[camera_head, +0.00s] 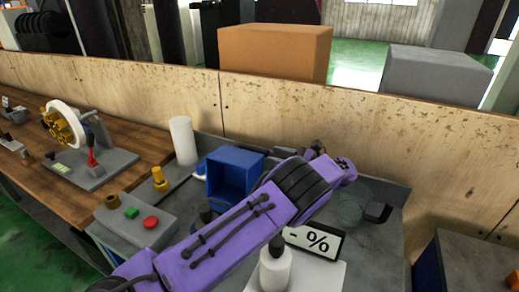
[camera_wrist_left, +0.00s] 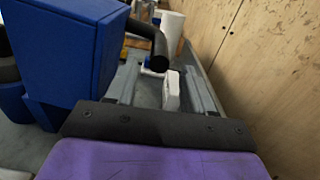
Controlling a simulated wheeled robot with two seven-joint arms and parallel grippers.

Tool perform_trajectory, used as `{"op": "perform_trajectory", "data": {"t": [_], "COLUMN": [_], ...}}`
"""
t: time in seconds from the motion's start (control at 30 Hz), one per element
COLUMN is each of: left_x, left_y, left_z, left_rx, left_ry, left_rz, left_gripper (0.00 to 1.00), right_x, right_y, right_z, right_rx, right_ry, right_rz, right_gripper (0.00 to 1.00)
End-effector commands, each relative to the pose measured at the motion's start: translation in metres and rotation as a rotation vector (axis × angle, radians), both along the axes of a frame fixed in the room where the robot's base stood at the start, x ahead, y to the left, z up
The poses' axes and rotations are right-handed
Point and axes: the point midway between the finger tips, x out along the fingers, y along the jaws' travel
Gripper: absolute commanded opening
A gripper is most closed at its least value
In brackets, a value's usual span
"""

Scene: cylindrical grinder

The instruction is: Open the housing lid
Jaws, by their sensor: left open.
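The grinder (camera_head: 350,258) stands on the grey bench in the middle of the head view. Its blue box-shaped housing (camera_head: 235,172) stands behind my purple left arm; blue parts (camera_wrist_left: 65,50) also fill the left of the left wrist view. I cannot tell which edge is the lid's. My left gripper (camera_wrist_left: 163,72) is open, its two grey fingers beside the blue housing. A small white part (camera_wrist_left: 171,92) shows between the fingers; contact cannot be told. My right gripper is out of view.
A wooden wall (camera_head: 300,110) runs close behind the bench. A white cylinder (camera_head: 183,140) stands left of the housing. A dark hose (camera_wrist_left: 155,48) curves ahead of the fingers. A control box with green and red buttons (camera_head: 140,228) is at the front left.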

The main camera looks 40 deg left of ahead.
Motion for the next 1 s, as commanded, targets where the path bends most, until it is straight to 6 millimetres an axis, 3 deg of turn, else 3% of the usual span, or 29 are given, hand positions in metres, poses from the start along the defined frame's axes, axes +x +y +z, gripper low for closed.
{"op": "perform_trajectory", "data": {"t": [0.03, 0.1, 0.3, 0.67, 0.8, 0.83, 1.0], "left_x": [-0.004, -0.008, -0.019, -0.022, -0.022, -0.022, -0.021], "left_y": [0.012, 0.026, 0.059, 0.068, 0.068, 0.068, 0.068], "left_z": [0.008, 0.008, 0.005, 0.000, 0.000, 0.000, 0.000], "left_rx": [-0.001, -0.001, -0.001, -0.001, -0.001, -0.001, 0.002], "left_ry": [0.004, 0.004, 0.002, 0.000, 0.000, 0.000, -0.009], "left_rz": [0.004, 0.001, 0.000, 0.000, 0.001, 0.001, 0.001], "left_gripper": [0.53, 0.53, 0.53, 0.53, 0.07, 0.00, 0.00], "right_x": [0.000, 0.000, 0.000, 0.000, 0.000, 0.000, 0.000], "right_y": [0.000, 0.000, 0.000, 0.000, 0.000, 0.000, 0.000], "right_z": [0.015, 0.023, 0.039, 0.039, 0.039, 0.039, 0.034], "right_rx": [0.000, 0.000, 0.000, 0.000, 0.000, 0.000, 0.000], "right_ry": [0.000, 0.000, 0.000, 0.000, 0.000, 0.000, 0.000], "right_rz": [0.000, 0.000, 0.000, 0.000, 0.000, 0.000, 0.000], "right_gripper": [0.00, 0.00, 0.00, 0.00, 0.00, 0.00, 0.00]}}
